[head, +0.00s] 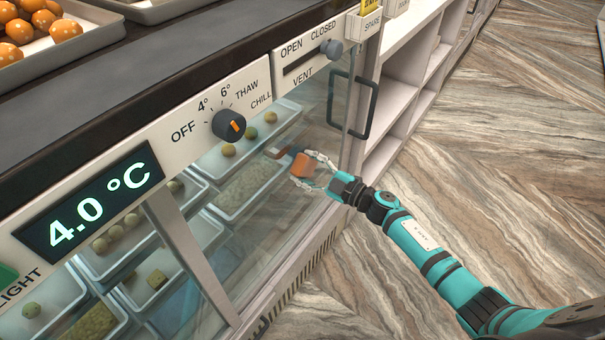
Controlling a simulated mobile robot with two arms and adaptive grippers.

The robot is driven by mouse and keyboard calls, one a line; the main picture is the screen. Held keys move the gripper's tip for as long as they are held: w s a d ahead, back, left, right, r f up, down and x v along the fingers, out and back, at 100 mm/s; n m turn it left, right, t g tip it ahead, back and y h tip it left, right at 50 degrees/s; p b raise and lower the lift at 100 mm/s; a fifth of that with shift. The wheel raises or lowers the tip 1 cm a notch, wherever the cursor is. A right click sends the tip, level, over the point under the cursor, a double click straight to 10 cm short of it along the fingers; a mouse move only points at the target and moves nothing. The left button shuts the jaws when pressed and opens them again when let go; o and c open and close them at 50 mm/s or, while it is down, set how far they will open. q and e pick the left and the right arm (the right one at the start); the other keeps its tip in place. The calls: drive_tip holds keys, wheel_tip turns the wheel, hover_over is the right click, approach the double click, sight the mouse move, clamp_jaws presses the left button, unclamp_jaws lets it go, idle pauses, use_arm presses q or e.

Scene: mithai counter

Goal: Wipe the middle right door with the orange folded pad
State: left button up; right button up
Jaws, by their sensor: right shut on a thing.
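The orange folded pad (302,166) is in the fingers of my right gripper (312,168). The gripper is shut on it and holds it in front of the glass door (285,215) on the right of the counter. The pad is at or very close to the glass; I cannot tell if it touches. A dim reflection of the pad shows in the glass just left of it. The door has a dark upright handle (359,107) near its right edge. My left gripper is not in view.
Trays with sweets (243,190) stand behind the glass. Above are the temperature knob (229,125), the vent slider (331,48) and a 4.0 °C display (88,208). Open white shelves (407,90) are to the right. The marbled floor (500,150) is clear.

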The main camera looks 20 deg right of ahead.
sight(313, 147)
drive_tip(key=shift+w+d+b, duration=1.05)
drive_tip(key=shift+w+d, duration=0.6)
drive_tip(key=shift+d, duration=0.3)
drive_tip(key=shift+w+d+f+b, duration=0.1)
drive_tip(key=shift+w+d+b, duration=0.6)
drive_tip(key=shift+d, duration=0.2)
drive_tip(key=shift+w+d, duration=0.15)
drive_tip(key=shift+d, duration=0.15)
drive_tip(key=shift+s+a+r+p, duration=0.2)
drive_tip(key=shift+a+p, duration=0.2)
drive_tip(key=shift+p, duration=0.1)
drive_tip(key=shift+s+a+p, duration=0.45)
drive_tip(key=shift+a+p, duration=0.15)
drive_tip(key=shift+a, duration=0.05)
drive_tip(key=shift+s+a+p, duration=0.35)
drive_tip(key=shift+s+a, duration=0.1)
drive_tip(key=shift+a, duration=0.15)
drive_tip(key=shift+s+a+r+p, duration=0.1)
drive_tip(key=shift+s+a+p, duration=0.85)
drive_tip(key=shift+a, duration=0.2)
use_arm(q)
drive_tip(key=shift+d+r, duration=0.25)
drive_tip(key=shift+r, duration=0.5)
use_arm(e)
drive_tip(key=shift+s+a, duration=0.3)
drive_tip(key=shift+a, duration=0.1)
